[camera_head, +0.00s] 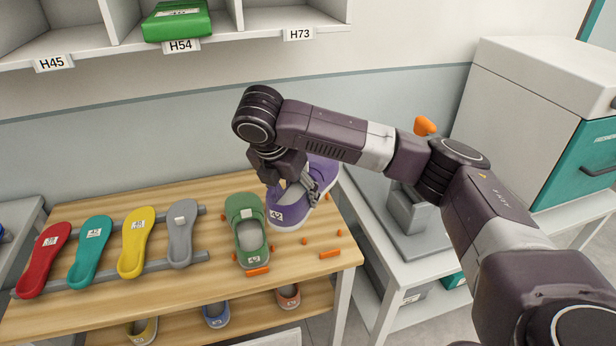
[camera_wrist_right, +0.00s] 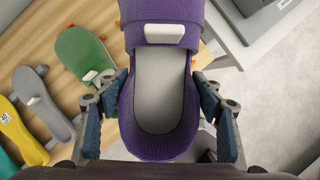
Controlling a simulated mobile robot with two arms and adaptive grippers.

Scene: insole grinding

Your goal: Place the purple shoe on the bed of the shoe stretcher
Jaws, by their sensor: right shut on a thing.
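The purple shoe (camera_head: 288,212) is at the right end of the wooden table in the head view, with a tag marked 42 on its heel. My right gripper (camera_head: 292,180) is shut on it from above. In the wrist view the purple shoe (camera_wrist_right: 160,128) fills the space between the two fingers of the right gripper (camera_wrist_right: 158,105). I cannot tell whether its sole touches the table. A grey device with an orange knob (camera_head: 425,126), apparently the shoe stretcher, stands on the white table to the right. My arm hides much of its bed (camera_head: 408,212). My left gripper is not in view.
A green shoe (camera_head: 247,232) stands close left of the purple one. Grey, yellow, teal and red insoles (camera_head: 42,260) lie on rails further left. Small orange pieces (camera_head: 330,254) lie around the shoes. A white and teal cabinet (camera_head: 545,75) stands at the back right.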

